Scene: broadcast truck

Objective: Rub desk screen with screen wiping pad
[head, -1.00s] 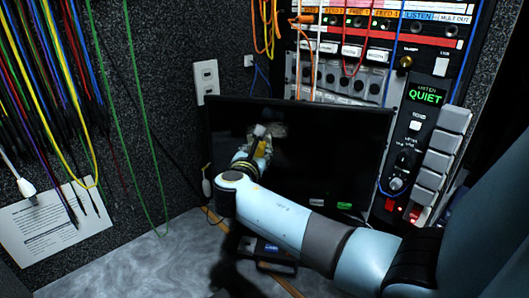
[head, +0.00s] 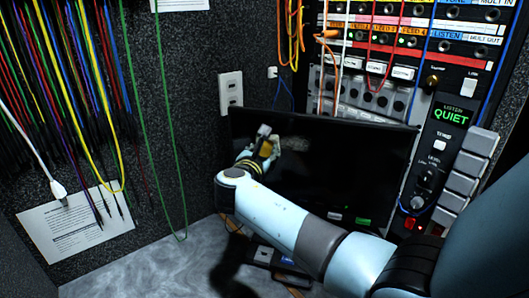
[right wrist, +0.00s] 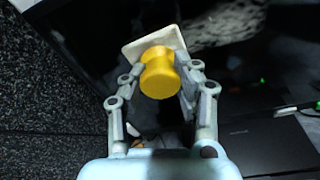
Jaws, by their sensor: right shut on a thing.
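The desk screen (head: 345,178) is a dark, wide panel standing on the desk in front of the rack. A pale grey smudge (head: 297,150) shows on its upper left part and also at the top of the right wrist view (right wrist: 222,22). My right gripper (head: 266,145) is in front of the screen's left part. It is shut on the yellow knob of the screen wiping pad (right wrist: 160,75), whose white square plate faces the screen. I cannot tell whether the plate touches the glass. The smudge is just right of the gripper. My left gripper is out of view.
A dark box (head: 262,256) lies on the grey desk (head: 150,272) below the screen. Coloured cables (head: 85,95) hang at the left above a printed sheet (head: 75,222). A rack panel with a QUIET sign (head: 451,115) stands close at the right.

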